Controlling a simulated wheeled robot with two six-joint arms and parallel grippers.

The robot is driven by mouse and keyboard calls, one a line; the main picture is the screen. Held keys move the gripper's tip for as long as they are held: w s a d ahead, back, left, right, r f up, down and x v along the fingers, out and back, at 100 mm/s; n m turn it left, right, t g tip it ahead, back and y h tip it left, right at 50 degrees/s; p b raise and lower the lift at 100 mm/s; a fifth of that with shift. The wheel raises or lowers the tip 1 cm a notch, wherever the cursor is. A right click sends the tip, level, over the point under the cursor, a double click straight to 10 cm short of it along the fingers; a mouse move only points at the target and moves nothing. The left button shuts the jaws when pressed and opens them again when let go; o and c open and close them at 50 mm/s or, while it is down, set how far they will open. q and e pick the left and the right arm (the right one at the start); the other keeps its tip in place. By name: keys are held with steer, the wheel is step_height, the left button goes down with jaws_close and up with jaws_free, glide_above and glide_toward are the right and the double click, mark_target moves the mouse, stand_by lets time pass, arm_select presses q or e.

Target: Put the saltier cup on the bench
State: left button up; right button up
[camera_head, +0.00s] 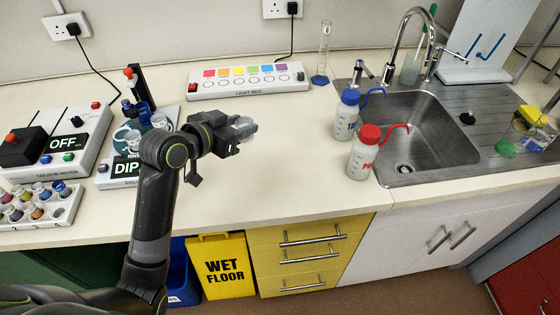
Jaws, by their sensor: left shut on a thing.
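My left gripper (236,134) is above the bench (285,170), right of the salt meter (118,172) whose display reads "DIP". It is shut on a small, clear-looking cup (245,125), mostly hidden by the fingers. I cannot tell whether the cup touches the bench. Another clear cup (158,120) stands at the meter, partly behind my arm, and a further one (133,138) shows beside it. No saltiness reading is visible. My right gripper is out of view.
A light box (248,80) lies at the back. A blue-capped bottle (346,115) and a red-capped bottle (365,155) stand by the sink (425,125). A colour meter (65,140) and a rack of coloured pots (40,205) are at left. The bench middle is clear.

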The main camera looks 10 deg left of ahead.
arm_select(q)
step_height(320, 180, down, 6)
steer(key=shift+w+a+r, duration=0.1)
steer(key=shift+a, duration=0.05)
step_height(320, 180, down, 4)
steer(key=shift+r, duration=0.1)
steer(key=shift+f, duration=0.2)
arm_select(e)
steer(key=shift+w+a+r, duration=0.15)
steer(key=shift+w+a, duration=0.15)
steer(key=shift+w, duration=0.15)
arm_select(q)
steer(key=shift+f, duration=0.2)
steer(key=o, duration=1)
steer(key=shift+r, duration=0.15)
